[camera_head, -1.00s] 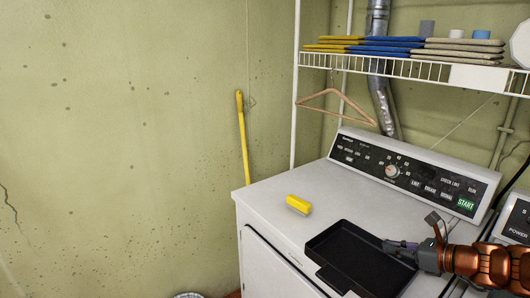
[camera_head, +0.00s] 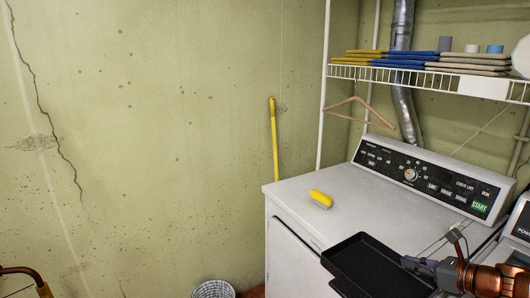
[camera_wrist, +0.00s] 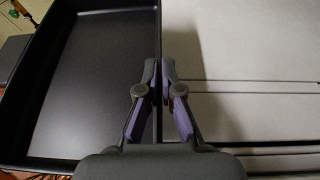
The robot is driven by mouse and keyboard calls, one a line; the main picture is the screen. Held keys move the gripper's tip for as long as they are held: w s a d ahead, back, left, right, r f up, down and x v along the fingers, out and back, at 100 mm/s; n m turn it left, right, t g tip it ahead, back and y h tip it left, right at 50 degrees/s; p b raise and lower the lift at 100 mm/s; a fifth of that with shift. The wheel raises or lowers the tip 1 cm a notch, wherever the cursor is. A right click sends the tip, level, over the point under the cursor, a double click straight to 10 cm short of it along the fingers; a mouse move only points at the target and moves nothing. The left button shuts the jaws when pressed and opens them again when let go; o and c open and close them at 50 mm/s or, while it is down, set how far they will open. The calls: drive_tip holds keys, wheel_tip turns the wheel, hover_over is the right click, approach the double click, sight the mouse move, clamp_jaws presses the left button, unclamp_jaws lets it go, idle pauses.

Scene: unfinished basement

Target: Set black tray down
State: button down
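The black tray (camera_head: 372,268) is a shallow rectangular tray with a handle tab at its front. In the head view it is over the front of the white dryer top (camera_head: 292,190), its near end extending past the front edge. I cannot tell whether it touches the top. My gripper (camera_head: 412,265) is at its right rim. In the wrist view the tray (camera_wrist: 95,75) fills the left side, and my gripper's fingers (camera_wrist: 160,80) are closed on its rim wall. The dryer top shows to the right.
A yellow brush (camera_head: 321,198) lies on the dryer top behind the tray. The control panel (camera_head: 425,180) rises at the back. A wire shelf (camera_head: 430,78) with folded cloths and a hanger (camera_head: 362,110) is above. A basket (camera_head: 213,289) stands on the floor.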

drive_tip(key=shift+w+a+r, duration=0.1)
drive_tip(key=shift+a+r, duration=0.15)
drive_tip(key=shift+a, duration=0.15)
drive_tip(key=w+a+r+m+t+h, duration=0.1)
drive_tip(key=w+a+r, duration=0.1)
drive_tip(key=w+a, duration=0.4)
drive_tip(key=w+a+r+m+h, duration=0.2)
drive_tip(key=w+a, duration=0.4)
drive_tip(key=a, duration=0.5)
drive_tip(key=shift+w+r+t, duration=0.25)
drive_tip(key=shift+t, duration=0.15)
drive_tip(key=shift+s+a+f, duration=0.1)
drive_tip(key=shift+f, duration=0.05)
drive_tip(key=shift+r+m+h+p, duration=0.2)
drive_tip(key=shift+m+h+p, duration=0.05)
drive_tip(key=shift+m+h, duration=1.7)
drive_tip(key=shift+r+m+h+p, duration=0.2)
drive_tip(key=shift+m+h, duration=1.45)
drive_tip(key=shift+h, duration=0.6)
